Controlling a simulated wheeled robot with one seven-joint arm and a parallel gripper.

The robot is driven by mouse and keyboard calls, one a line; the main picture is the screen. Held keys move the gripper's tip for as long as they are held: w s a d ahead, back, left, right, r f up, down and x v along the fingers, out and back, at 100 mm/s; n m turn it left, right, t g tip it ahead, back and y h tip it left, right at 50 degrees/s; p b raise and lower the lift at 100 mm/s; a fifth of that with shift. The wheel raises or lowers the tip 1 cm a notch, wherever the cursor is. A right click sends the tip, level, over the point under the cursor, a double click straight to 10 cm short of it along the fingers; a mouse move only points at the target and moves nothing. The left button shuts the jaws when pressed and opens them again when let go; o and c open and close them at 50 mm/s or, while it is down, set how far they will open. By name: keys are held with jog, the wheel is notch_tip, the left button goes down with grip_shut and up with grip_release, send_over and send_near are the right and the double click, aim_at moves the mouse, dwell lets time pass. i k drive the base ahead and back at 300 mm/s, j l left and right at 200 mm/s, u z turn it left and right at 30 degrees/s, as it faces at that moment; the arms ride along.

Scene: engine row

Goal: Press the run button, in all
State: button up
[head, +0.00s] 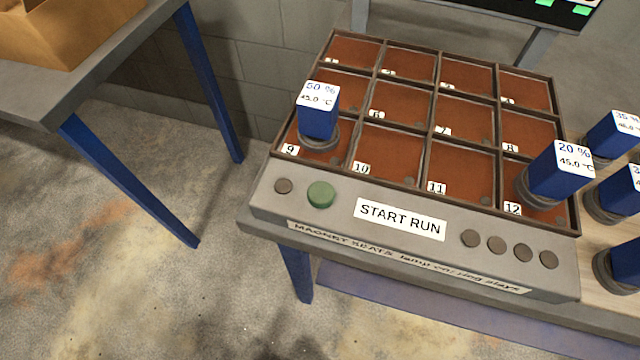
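The run button is a round green button (321,194) on the sloped front panel of a grey unit, just left of a white label (400,217) reading "START RUN". The button looks raised; I cannot tell whether it is pressed. A small dark round spot (283,186) sits to its left, and several similar dark spots lie right of the label. Behind the panel is a tray (275,148) of numbered reddish-brown compartments. A blue block (318,123) marked "50 %" stands in compartment 9, and another (557,182) marked "20 %" stands in compartment 12. My gripper is not in view.
More blue blocks (612,135) on dark round bases stand on the pale surface at the right. A table (30,95) with a cardboard box (75,25) is at the left. Open floor (150,280) lies in front and between. A dark screen (560,12) is at the back.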

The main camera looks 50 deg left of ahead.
aim_at(321, 194)
jog(key=k+j+u, duration=0.35)
jog(key=j, duration=0.3)
jog(key=k+j+u, duration=0.2)
jog(key=k+j, duration=0.1)
jog(key=j, duration=0.1)
